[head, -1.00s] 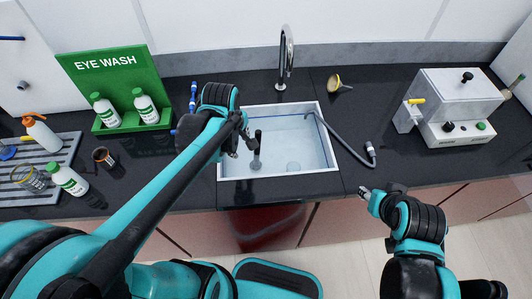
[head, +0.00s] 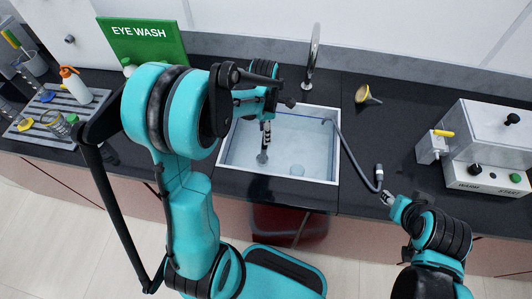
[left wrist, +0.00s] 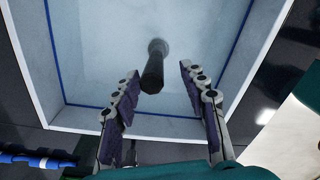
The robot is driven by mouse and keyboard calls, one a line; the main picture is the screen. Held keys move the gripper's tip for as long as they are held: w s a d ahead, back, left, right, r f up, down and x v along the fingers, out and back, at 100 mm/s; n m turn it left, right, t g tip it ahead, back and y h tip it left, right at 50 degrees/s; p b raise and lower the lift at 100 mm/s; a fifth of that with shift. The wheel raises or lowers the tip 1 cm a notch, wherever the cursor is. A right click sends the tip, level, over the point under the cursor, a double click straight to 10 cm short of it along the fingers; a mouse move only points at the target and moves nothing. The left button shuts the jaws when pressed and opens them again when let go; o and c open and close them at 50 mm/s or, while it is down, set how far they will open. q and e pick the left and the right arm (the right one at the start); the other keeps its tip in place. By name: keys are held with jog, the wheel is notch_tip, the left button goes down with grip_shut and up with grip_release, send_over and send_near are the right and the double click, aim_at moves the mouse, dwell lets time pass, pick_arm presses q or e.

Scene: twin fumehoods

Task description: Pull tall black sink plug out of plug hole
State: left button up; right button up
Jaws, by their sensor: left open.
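The tall black sink plug (head: 263,153) stands in the white sink (head: 325,172), its upper part partly covered by my left gripper in the head view. In the left wrist view the plug (left wrist: 153,73) is a dark upright post with a round grey base on the basin floor. My left gripper (head: 267,125) is over the sink at the plug's top. In the left wrist view its two fingers (left wrist: 158,85) are open, one on each side of the post, with gaps visible. My right gripper (head: 388,198) is near the counter's front edge, right of the sink; its jaw state is unclear.
A tall faucet (head: 313,58) stands behind the sink. A grey hose (head: 352,158) runs over the sink's right rim onto the counter. A yellow funnel-like item (head: 366,96) lies behind. A white machine (head: 490,145) stands right. The green eye wash station (head: 145,38) is at left.

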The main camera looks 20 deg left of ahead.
pick_arm(q)
jog(key=f+b, duration=0.1)
jog(key=f, duration=0.2)
jog(key=f+b, duration=0.2)
jog(key=f, duration=0.2)
jog(key=shift+a+f, duration=0.2)
jog(key=shift+f, duration=0.1)
jog(key=shift+r, duration=0.1)
grip_shut()
